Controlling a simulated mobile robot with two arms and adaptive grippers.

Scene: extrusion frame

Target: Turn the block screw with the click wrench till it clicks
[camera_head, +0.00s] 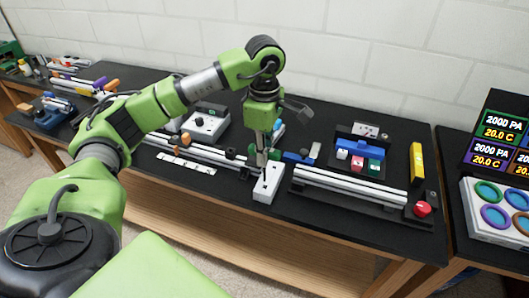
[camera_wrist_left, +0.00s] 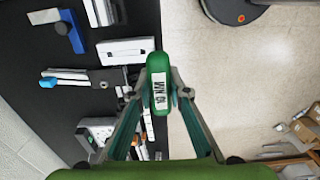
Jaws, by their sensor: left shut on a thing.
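My left gripper (camera_head: 262,150) points down over the front middle of the black table. In the left wrist view, my left gripper (camera_wrist_left: 160,95) is shut on a green handle with a white label, which I take to be the click wrench (camera_wrist_left: 158,70). A white block (camera_head: 268,191) with dark marks on top stands directly below the gripper at the table's front. A thin tool part reaches down towards the block's top. I cannot tell whether it touches the screw, which is hidden or too small to make out. My right gripper is not in view.
Pale extrusion rails (camera_head: 348,187) lie right of the block, and a red knob (camera_head: 422,209) sits at their right end. A white box with black knobs (camera_head: 205,122) stands behind on the left. A yellow block (camera_head: 416,162) stands at the right.

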